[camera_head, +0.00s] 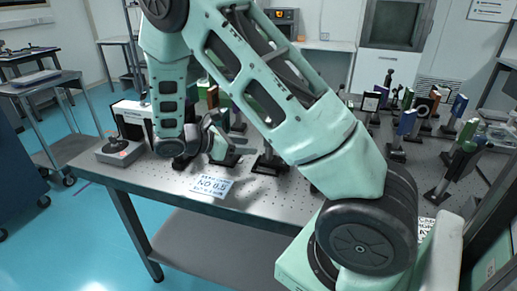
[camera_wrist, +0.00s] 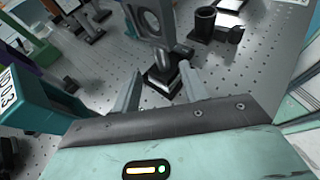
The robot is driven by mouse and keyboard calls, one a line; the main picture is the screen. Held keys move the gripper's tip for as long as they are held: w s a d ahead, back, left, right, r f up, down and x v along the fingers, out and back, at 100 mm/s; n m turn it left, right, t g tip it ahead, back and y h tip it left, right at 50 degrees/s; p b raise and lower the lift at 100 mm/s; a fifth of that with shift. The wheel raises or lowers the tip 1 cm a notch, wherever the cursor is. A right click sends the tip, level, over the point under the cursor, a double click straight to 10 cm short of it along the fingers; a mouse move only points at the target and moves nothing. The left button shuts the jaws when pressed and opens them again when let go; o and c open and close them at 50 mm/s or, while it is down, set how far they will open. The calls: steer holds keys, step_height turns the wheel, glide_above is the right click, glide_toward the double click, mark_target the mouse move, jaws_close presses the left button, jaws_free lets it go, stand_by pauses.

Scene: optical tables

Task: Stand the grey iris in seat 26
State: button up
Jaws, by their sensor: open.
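In the wrist view a grey post-mounted part with a round opening (camera_wrist: 150,22), which looks like the grey iris, stands upright on a dark square base. My gripper (camera_wrist: 161,69) is open, with one finger to each side of the line to this base. The jaws look empty; whether a finger touches the part cannot be told. In the head view my arm hangs over the left part of the optical table (camera_head: 265,200) and hides much of what stands there. Seat 26 cannot be made out in either view.
A black cylindrical holder (camera_wrist: 203,24) stands close to the right of the grey part. Several mounted optics crowd the table's right side, among them a blue one (camera_head: 405,122). A grey box with a joystick (camera_head: 120,150) sits at the left end. The front strip is mostly bare.

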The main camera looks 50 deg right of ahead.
steer(key=s+a+r+m+t+y, duration=0.1)
steer(key=s+a+y, duration=0.3)
steer(key=a, duration=0.7)
steer(key=s+a+r+m+t+y, duration=0.2)
steer(key=s+a+m+y, duration=0.1)
steer(key=s+a, duration=0.6)
steer(key=s+a+r+m+t+y, duration=0.2)
steer(key=s+a+y, duration=0.4)
steer(key=a, duration=0.7)
steer(key=shift+s+r, duration=0.15)
steer(key=shift+s, duration=0.5)
steer(key=shift+r, duration=0.15)
steer(key=shift+r+p, duration=0.45)
steer(key=shift+p, duration=0.05)
